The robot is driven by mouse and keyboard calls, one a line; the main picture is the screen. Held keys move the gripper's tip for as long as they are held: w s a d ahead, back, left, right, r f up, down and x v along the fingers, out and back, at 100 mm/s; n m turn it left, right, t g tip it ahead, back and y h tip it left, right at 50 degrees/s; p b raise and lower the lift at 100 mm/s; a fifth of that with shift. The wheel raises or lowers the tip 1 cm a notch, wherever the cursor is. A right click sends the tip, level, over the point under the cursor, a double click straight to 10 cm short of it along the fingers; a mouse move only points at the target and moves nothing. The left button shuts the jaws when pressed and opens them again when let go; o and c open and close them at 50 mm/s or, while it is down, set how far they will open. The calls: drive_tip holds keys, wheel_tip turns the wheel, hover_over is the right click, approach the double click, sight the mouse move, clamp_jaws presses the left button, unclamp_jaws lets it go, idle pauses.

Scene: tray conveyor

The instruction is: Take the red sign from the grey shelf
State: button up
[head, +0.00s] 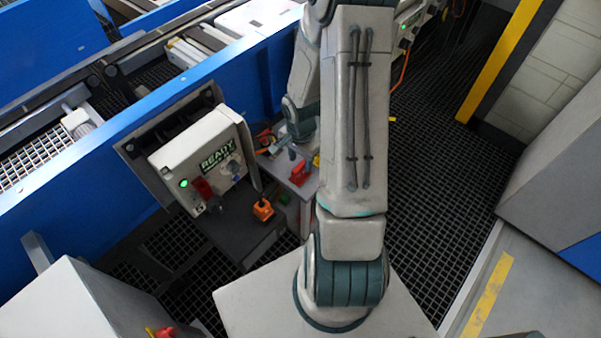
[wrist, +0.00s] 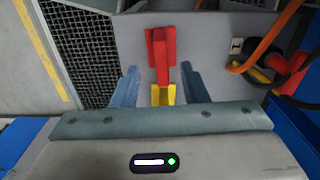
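The red sign (wrist: 162,55) is upright in the wrist view, with a broad plate and a narrower part toward me. A yellow piece (wrist: 163,96) shows just below it; I cannot tell whether they are joined. Both are on the grey shelf (wrist: 205,42). My gripper (wrist: 160,88) is open, its two blue-grey fingers apart on the left and right of the yellow piece, with a gap on each side. In the head view the red sign (head: 300,173) shows beside my arm, which hides part of the shelf.
Orange and black cables (wrist: 285,65) lie at the right of the shelf. A control box with a READY display (head: 215,160) stands left of my arm, with an orange object (head: 263,209) near it. A blue conveyor wall (head: 160,120) runs behind. Dark grating (head: 440,170) is clear at right.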

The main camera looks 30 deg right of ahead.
sight(300, 166)
drive_tip(key=shift+w+f+p, duration=0.15)
drive_tip(key=shift+f+p, duration=0.25)
drive_tip(key=shift+f, duration=2.3)
clamp_jaws()
